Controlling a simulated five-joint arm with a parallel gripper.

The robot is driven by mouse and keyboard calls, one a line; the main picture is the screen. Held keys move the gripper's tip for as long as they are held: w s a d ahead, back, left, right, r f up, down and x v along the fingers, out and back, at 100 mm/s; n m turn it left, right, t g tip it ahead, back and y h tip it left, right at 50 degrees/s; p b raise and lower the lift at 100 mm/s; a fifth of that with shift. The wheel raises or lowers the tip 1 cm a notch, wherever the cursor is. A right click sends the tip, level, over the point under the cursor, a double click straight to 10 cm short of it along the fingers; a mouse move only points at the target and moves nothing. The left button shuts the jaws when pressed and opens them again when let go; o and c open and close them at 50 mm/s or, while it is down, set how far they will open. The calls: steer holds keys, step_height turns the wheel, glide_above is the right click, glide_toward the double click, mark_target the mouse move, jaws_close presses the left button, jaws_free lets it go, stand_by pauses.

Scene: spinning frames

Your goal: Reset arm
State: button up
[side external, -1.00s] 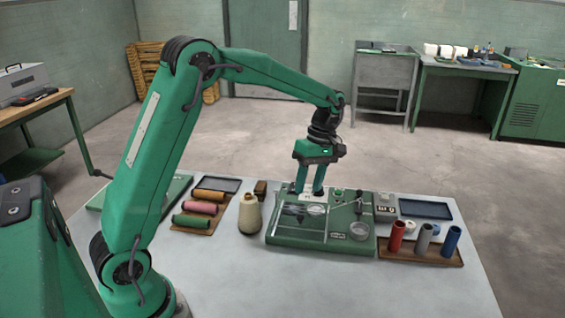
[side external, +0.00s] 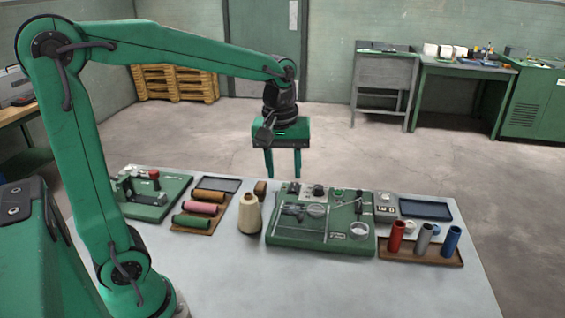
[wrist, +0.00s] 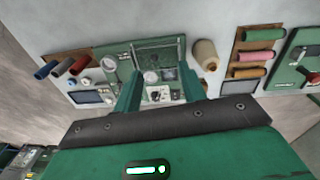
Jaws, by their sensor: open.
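In the side view, the green spinning frame (side external: 318,239) stands on the table, apart from the fingers.
A cream thread cone (side external: 250,215) stands left of the frame. A wooden tray (side external: 197,229) holds orange, pink and green spools. Red, grey and blue tubes stand on a brown tray (side external: 407,257) at right. A second green fixture (side external: 150,205) sits at far left. The table front is clear.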

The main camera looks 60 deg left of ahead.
steer(key=s+d+m+t, duration=0.1)
steer(key=s+m+t, duration=0.3)
steer(key=s+m, duration=0.6)
steer(key=shift+s+d+r+t, duration=0.3)
steer(key=shift+s+d+t, duration=0.1)
steer(key=shift+s, duration=0.8)
